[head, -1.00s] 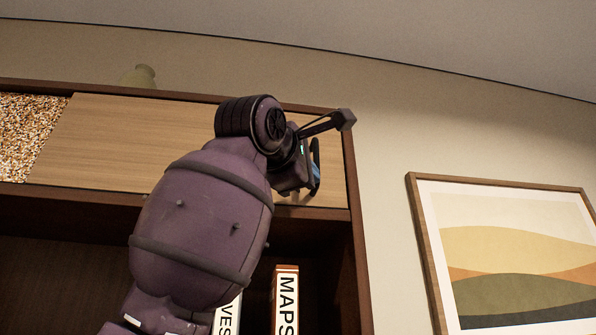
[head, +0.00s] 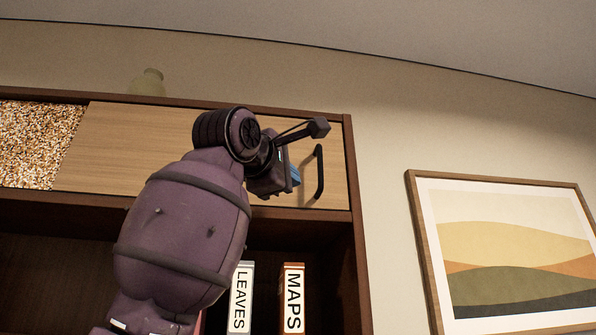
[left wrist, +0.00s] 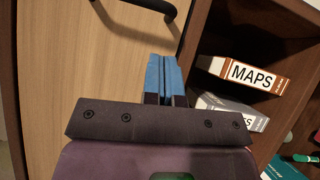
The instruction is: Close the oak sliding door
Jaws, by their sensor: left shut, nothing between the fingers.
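The oak sliding door (head: 125,150) is a pale wood panel in the upper part of a dark cabinet. Its right end is at or very near the cabinet's right side. A dark bar handle (head: 320,172) stands upright near that end; part of it shows at the top of the left wrist view (left wrist: 155,5). My left gripper (head: 295,175) is in front of the door, just left of the handle and apart from it. Its blue fingers (left wrist: 164,78) are shut with nothing between them. My left arm hides the door's middle. My right gripper is not in view.
A speckled panel (head: 38,140) shows left of the door. Below, an open shelf holds upright binders marked MAPS (head: 292,298) and LEAVES (head: 242,298). A framed picture (head: 411,215) hangs on the wall at right.

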